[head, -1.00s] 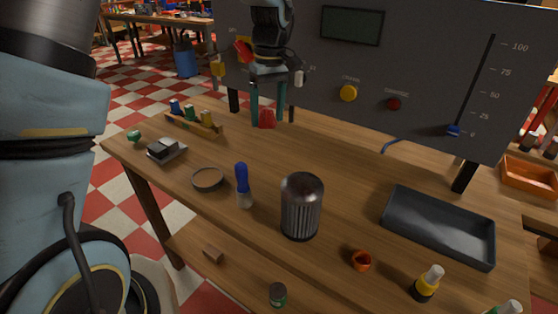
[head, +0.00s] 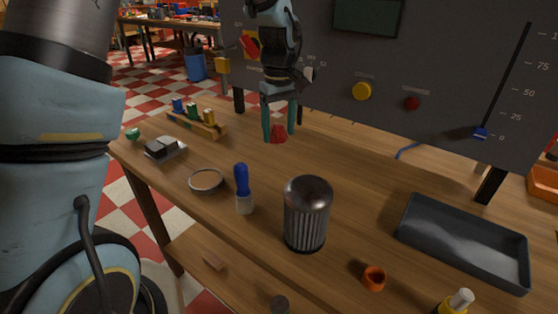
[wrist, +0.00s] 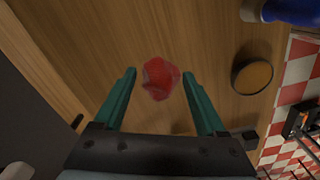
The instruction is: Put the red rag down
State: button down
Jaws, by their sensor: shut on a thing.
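The red rag (head: 277,134) is a small crumpled red lump at the tips of my gripper (head: 279,123), over the rear part of the wooden bench (head: 345,170). In the wrist view the rag (wrist: 159,78) sits between the two green fingers of my gripper (wrist: 159,88), with bare wood behind it. The fingers are shut on the rag and point down. I cannot tell whether the rag touches the bench top.
A control panel (head: 440,70) stands behind the bench. A black tray (head: 465,245) lies right. Wood around the rag is clear.

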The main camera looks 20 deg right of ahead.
aim_at(279, 166)
jog(key=shift+f+p, duration=1.05)
jog(key=shift+f, duration=2.9)
grip_release()
jog(key=shift+f, duration=0.1)
jog(key=shift+f, duration=0.15)
jog(key=r+b, duration=0.1)
jog(key=r, duration=0.2)
jog(key=r+b, duration=0.1)
jog(key=r, duration=0.3)
jog(key=r+b, duration=0.1)
jog(key=r, duration=0.3)
jog(key=shift+s+d, duration=0.1)
jog(key=shift+d, duration=0.15)
jog(key=w+a, duration=0.3)
jog(key=a, duration=1.3)
jog(key=s+a+f+m, duration=0.1)
jog(key=s+a, duration=0.2)
jog(key=a, duration=0.6)
jog(key=s+a+f+m+t, duration=0.1)
jog(key=s+a, duration=0.3)
jog(key=a, duration=0.5)
jog(key=shift+f+t, duration=0.2)
jog(key=shift+t, duration=0.1)
